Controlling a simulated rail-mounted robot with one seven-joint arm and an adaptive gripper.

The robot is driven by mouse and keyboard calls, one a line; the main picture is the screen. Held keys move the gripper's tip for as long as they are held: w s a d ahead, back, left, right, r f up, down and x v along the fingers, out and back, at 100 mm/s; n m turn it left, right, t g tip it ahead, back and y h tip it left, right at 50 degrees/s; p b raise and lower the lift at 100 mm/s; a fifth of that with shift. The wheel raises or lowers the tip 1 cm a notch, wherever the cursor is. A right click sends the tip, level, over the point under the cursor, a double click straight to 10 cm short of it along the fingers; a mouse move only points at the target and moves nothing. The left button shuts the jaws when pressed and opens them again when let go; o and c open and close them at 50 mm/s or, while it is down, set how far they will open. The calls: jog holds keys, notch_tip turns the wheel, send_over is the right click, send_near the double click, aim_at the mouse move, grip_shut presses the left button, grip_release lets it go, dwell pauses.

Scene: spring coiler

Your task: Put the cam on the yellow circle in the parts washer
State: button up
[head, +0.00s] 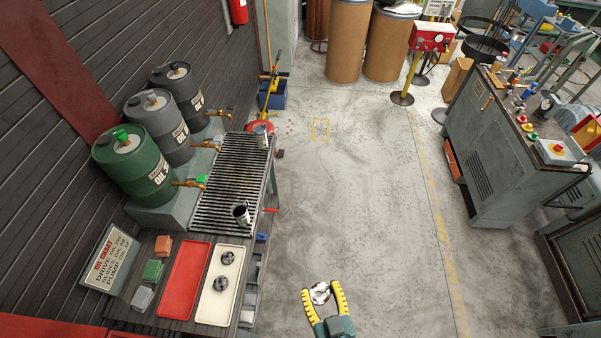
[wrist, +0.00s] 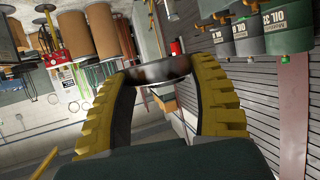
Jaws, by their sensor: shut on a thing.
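My gripper (head: 321,289), with yellow ribbed fingers, is at the bottom middle of the head view, over the open floor. It is shut on a shiny metal piece (head: 320,294), which looks like the cam. In the wrist view the same piece shows as a dark, edge-on band (wrist: 157,71) between the fingertips, touching both. Its full shape is partly hidden by the fingers. I cannot make out the parts washer or a yellow circle in either view.
An oil bench at left holds a red tray (head: 184,284), a white tray (head: 234,259) with two dark round parts, a grate (head: 228,180) and oil drums (head: 133,163). A grey machine cabinet (head: 487,160) stands at right. The floor between is clear, with a yellow square outline (head: 321,130).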

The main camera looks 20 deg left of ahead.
jog(key=shift+s+a+f, duration=0.15)
jog(key=shift+a+f, duration=0.05)
jog(key=n+g+y+b, duration=0.7)
jog(key=n+g+b, duration=0.65)
jog(key=b, duration=2.15)
send_over(216, 307)
notch_tip(216, 307, down, 25)
jog(key=shift+a+r, duration=0.1)
jog(key=shift+r, duration=0.2)
jog(key=shift+f, duration=0.1)
notch_tip(216, 307, down, 10)
jog(key=shift+r+b, duration=0.25)
jog(key=shift+b, duration=0.9)
